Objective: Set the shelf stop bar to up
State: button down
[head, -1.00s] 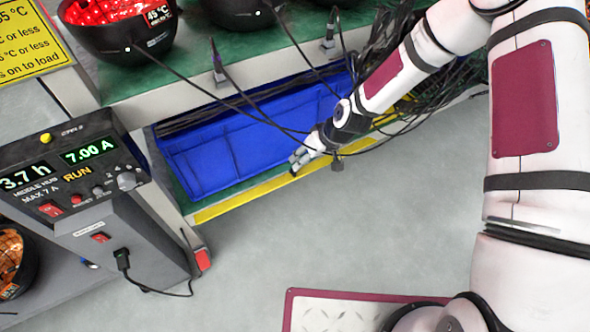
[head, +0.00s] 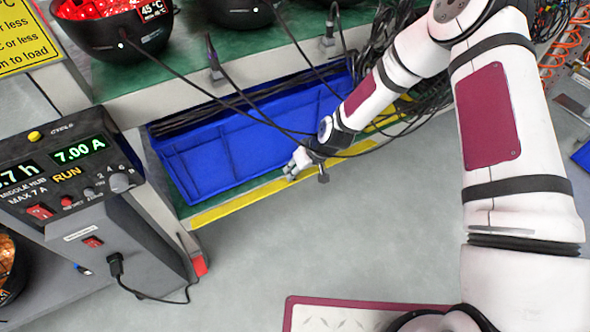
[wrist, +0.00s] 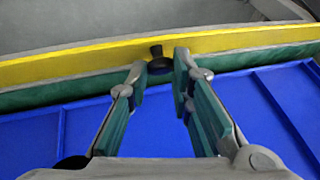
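The shelf stop bar (head: 237,204) is a long yellow strip along the front edge of the green lower shelf. It also crosses the top of the wrist view (wrist: 60,68). In the wrist view a small black knob (wrist: 158,64) stands at the bar, between the fingertips. My gripper (wrist: 160,68) is open, with one finger on each side of the knob; I cannot tell if either touches it. In the head view my gripper (head: 292,167) is at the front of the lower shelf, close to the bar.
A blue bin (head: 225,155) lies on the lower shelf behind the bar. Black cables hang from the upper shelf (head: 150,95) near my arm. A control box (head: 70,180) stands at the left.

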aim_at(299, 175)
jog(key=shift+a, duration=0.1)
jog(key=shift+w+a+r+g+h, duration=0.2)
jog(key=shift+w+g+h, duration=0.1)
jog(key=shift+g+h, duration=0.1)
jog(key=shift+w+a+g+h, duration=0.2)
jog(key=shift+w+g+h, duration=0.25)
jog(key=shift+g, duration=0.45)
jog(key=shift+s, duration=0.1)
jog(key=c, duration=1.4)
grip_release()
jog(key=shift+c, duration=0.2)
jog(key=v, duration=0.7)
jog(key=shift+r, duration=0.3)
